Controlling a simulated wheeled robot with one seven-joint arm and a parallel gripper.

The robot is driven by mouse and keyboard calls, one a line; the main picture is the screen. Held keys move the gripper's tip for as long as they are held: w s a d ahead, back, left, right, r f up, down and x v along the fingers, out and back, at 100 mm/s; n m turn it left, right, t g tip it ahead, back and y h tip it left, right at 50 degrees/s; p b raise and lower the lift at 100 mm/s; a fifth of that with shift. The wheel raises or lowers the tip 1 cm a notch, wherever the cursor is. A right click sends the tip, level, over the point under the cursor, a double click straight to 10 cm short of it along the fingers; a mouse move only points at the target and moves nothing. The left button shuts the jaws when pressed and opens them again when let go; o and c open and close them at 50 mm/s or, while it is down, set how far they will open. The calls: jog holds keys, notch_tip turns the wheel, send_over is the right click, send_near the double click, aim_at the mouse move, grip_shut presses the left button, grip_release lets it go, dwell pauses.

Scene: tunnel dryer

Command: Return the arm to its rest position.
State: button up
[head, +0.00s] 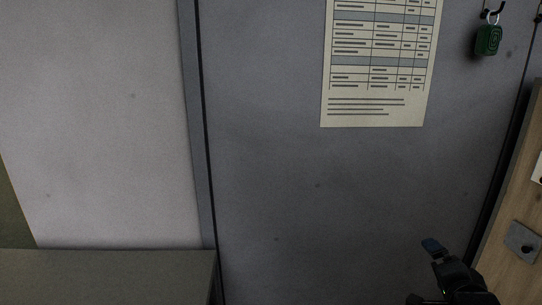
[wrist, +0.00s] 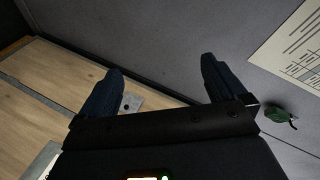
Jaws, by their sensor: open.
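My gripper (wrist: 160,70) is open in the wrist view, its two dark blue fingers well apart with nothing between them. In the head view my gripper (head: 442,265) shows at the lower right, in front of the grey panel (head: 300,200). Only part of it shows there. It appears clear of the panel, though the exact gap cannot be told.
A printed sheet (head: 375,70) is on the grey panel. A green tag (head: 488,40) hangs from a hook at upper right; it also shows in the wrist view (wrist: 278,115). A wooden surface (head: 518,190) with a grey plate (head: 521,241) borders the right. A grey ledge (head: 110,275) stands lower left.

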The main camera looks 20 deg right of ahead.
jog(key=s+a+f+n+t+y, duration=0.1)
jog(key=s+a+f+n+y, duration=0.15)
jog(key=s+a+n, duration=0.45)
jog(key=s+a+f+n+t+y, duration=0.15)
jog(key=s+a+f+n, duration=0.25)
jog(key=s+a, duration=0.65)
jog(key=s+a+r+n+y, duration=0.1)
jog(key=s+a+r+n, duration=0.2)
jog(key=s, duration=0.5)
jog(key=s+a+r+n+y, duration=0.2)
jog(key=s+a+r+n, duration=0.2)
jog(key=s, duration=0.5)
jog(key=a+r, duration=0.1)
jog(key=a, duration=0.1)
jog(key=shift+s+a+r+n+y, duration=0.2)
jog(key=shift+s+a+n+y, duration=0.1)
jog(key=shift+a, duration=0.05)
